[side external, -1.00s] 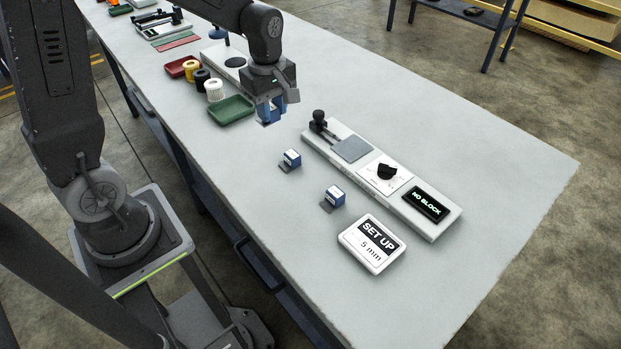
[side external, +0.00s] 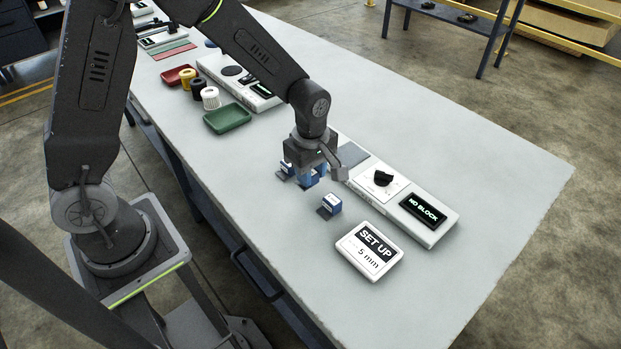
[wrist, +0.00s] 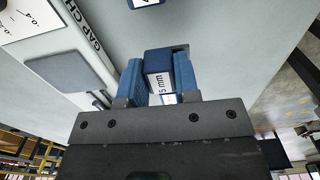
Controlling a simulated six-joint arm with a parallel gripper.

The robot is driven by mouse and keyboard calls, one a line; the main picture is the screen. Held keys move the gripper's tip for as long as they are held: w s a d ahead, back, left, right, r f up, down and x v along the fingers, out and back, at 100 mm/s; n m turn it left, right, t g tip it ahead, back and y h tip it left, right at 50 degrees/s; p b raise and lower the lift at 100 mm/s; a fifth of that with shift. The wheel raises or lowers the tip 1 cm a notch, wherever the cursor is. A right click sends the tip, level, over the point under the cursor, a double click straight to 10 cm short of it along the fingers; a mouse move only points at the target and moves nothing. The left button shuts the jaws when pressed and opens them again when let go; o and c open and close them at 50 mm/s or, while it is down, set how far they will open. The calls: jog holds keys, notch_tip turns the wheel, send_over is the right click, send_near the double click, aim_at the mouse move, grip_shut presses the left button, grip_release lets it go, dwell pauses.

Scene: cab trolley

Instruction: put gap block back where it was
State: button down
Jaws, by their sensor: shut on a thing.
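My gripper (side external: 310,180) is over the bench beside the gap checker, shut on a blue gap block (wrist: 158,68) with a white face reading "5 mm". In the wrist view the block sits between the two blue fingers (wrist: 157,62). In the side view the fingers mostly hide it, and I cannot tell whether it touches the bench. A second blue and white block (side external: 286,168) is partly hidden just left of my gripper. A third block (side external: 331,204) stands to its lower right; a block edge (wrist: 145,2) shows at the top of the wrist view.
The gap checker (side external: 445,232), with a black knob (side external: 382,179) and a display (side external: 423,208) reading "NO BLOCK", lies close to the right. A sign (side external: 369,250) reads "SET UP 5 mm". A green tray (side external: 228,119) and several spools stand farther back. The bench front is clear.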

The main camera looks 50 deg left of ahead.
jog(key=shift+f, duration=1.25)
jog(key=shift+f, duration=0.15)
jog(key=c, duration=0.8)
grip_release()
jog(key=shift+c, duration=0.2)
